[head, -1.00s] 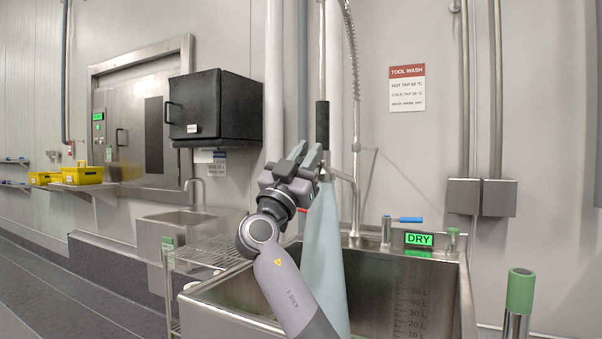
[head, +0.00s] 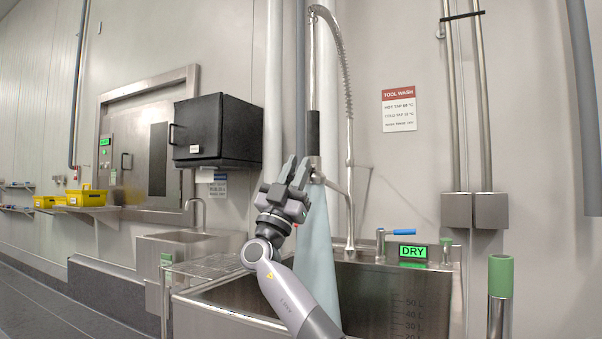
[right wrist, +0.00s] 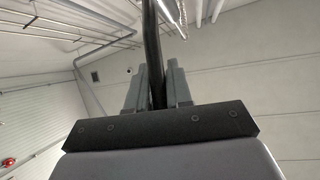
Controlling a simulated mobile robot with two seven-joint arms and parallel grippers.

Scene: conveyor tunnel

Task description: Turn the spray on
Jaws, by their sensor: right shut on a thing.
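The spray stands behind the sink as a tall steel riser with a coiled spring hose (head: 343,60) arching over at the top. A black sleeve (head: 313,132) wraps the riser. My right gripper (head: 298,168) points up just below and left of this sleeve. In the right wrist view its two fingers (right wrist: 156,90) close around a dark upright tube (right wrist: 153,50), which seems to be part of the spray. The exact contact is hidden. A display (head: 412,251) reads DRY in green. A blue-handled tap (head: 398,232) is beside it. My left gripper is not in view.
A steel sink (head: 440,288) with litre marks lies below. A pale blue cloth-like piece (head: 317,270) hangs close beside my right arm. A black cabinet (head: 215,118) is on the wall at left. A green-topped post (head: 501,277) stands at right front.

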